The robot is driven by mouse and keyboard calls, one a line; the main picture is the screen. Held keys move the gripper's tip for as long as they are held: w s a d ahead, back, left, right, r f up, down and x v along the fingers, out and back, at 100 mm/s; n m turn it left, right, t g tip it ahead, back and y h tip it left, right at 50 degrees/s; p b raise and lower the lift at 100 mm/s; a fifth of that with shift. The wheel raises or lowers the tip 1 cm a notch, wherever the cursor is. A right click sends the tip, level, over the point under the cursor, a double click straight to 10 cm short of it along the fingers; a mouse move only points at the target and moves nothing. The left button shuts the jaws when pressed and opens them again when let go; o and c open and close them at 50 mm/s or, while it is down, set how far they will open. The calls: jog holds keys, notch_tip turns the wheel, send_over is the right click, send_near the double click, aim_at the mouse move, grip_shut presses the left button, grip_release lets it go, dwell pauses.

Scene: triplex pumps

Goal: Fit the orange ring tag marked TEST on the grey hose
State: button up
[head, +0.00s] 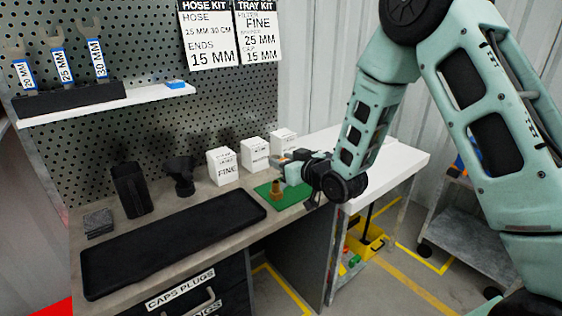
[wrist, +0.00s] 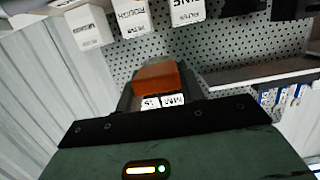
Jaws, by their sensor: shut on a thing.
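My gripper (head: 291,165) is above the green mat (head: 294,198) on the bench and points left. It is shut on an orange piece, which I take as the orange ring tag (wrist: 156,78). In the wrist view the piece sits between the fingertips. Its TEST marking cannot be read, and its ring shape does not show. A small brown-orange fitting (head: 276,189) stands on the green mat just below and left of the fingertips, apart from the held piece as far as I can tell. I cannot make out the grey hose in either view.
White boxes, one marked FINE (head: 222,167), stand behind the mat. A long black tray (head: 180,240) lies to the left. A black holder (head: 131,188) and a black fitting (head: 180,174) stand behind it. A wrench shelf (head: 105,103) hangs on the pegboard.

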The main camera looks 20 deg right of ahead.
aim_at(278, 189)
jog(key=shift+b, duration=0.3)
notch_tip(278, 189, down, 6)
jog(key=b, duration=0.5)
jog(key=shift+r, duration=0.1)
jog(key=shift+b, duration=0.75)
dwell(1.6)
jog(key=shift+f+b, duration=2.1)
jog(key=shift+f, duration=0.15)
jog(key=o, duration=1.1)
